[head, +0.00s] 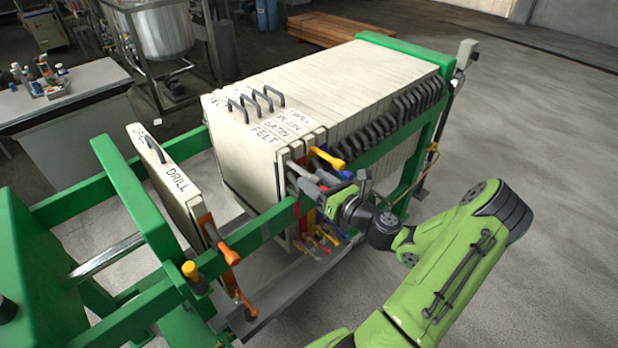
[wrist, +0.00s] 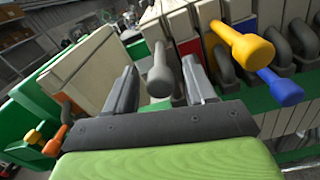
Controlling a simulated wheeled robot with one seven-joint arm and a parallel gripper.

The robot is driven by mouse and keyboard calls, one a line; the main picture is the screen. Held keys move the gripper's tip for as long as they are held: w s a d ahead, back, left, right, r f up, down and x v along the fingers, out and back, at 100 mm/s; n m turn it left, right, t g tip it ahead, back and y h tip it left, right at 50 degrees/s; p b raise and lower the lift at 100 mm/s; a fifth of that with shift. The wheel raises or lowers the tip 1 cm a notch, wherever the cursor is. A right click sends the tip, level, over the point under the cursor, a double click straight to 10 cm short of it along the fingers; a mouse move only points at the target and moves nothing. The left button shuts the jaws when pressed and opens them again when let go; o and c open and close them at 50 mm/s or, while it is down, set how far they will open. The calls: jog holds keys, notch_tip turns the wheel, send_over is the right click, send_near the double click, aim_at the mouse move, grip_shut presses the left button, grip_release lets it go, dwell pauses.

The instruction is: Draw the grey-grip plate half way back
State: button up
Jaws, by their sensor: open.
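The grey grip (wrist: 160,75) shows in the wrist view as a rounded grey knob on a short stem. My gripper (wrist: 158,68) is open, with one finger on each side of this grip; I cannot tell whether either finger touches it. In the head view my gripper (head: 308,180) is at the right side of the plate pack, at its near end. The near-end cream plate, labelled FELT (head: 245,165), stands against the pack. The grey grip seems to belong to it, but the fingers crowd that spot in the head view.
A yellow grip (wrist: 245,45) and a blue grip (wrist: 280,88) are close right of my fingers. A DRILL plate (head: 165,185) with an orange grip (head: 207,228) stands apart near the green end frame (head: 130,195). An open gap separates it from the pack.

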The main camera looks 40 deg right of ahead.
jog(key=w, duration=0.2)
jog(key=shift+w, duration=0.3)
grip_shut()
